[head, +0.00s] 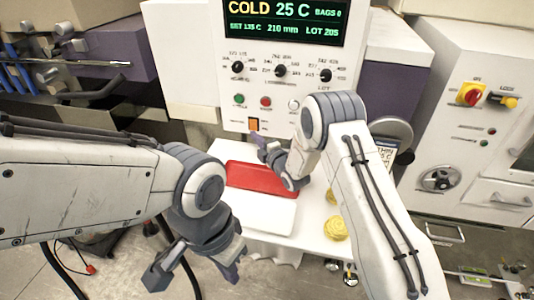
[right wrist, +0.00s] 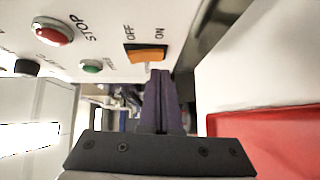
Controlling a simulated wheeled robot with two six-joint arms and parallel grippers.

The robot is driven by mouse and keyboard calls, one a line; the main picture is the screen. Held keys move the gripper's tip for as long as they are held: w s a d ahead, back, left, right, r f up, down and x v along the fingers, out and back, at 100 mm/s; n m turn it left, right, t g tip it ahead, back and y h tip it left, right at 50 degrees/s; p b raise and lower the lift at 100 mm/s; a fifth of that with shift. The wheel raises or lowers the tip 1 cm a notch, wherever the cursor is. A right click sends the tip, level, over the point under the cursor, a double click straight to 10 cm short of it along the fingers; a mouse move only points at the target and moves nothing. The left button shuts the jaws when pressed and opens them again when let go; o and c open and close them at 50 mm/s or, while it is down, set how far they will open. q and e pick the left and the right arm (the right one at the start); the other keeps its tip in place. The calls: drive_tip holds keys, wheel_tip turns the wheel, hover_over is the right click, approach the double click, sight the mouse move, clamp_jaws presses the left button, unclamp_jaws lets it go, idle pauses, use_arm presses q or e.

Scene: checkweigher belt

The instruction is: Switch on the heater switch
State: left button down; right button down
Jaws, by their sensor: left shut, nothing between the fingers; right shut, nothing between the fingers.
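The heater switch (head: 254,125) is a small orange rocker in a black frame, low on the white control panel (head: 205,60). In the right wrist view the switch (right wrist: 146,54) has OFF and ON printed beside it. My right gripper (head: 259,139) is shut and empty. Its fingertips (right wrist: 160,74) are close to the ON end of the switch; I cannot tell whether they touch it. The display (head: 284,20) reads COLD 25 C. Which end of the rocker is pressed in is unclear. My left gripper (head: 229,274) is shut and empty, low and away from the panel.
Green (head: 239,99), red (head: 265,102) and white (head: 293,105) buttons and several knobs sit above the switch. Yellow rolls (head: 335,228) stand on the white surface at right. A grey cabinet (head: 450,110) is farther right.

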drive_tip(key=s, duration=0.1)
drive_tip(key=s+b, duration=0.1)
drive_tip(key=s, duration=0.1)
drive_tip(key=s+f+b, duration=0.1)
drive_tip(key=s, duration=0.1)
drive_tip(key=shift+s+a, duration=0.15)
drive_tip(key=shift+a, duration=0.05)
drive_tip(key=v, duration=0.2)
drive_tip(key=b+v, duration=0.1)
drive_tip(key=v, duration=0.1)
drive_tip(key=d+v, duration=0.1)
drive_tip(key=shift+s+d+f+b, duration=0.15)
drive_tip(key=shift+f+b, duration=0.1)
drive_tip(key=shift+b, duration=0.15)
drive_tip(key=shift+s+d, duration=0.25)
drive_tip(key=shift+s, duration=0.2)
drive_tip(key=shift+r, duration=0.1)
drive_tip(key=shift+a, duration=0.1)
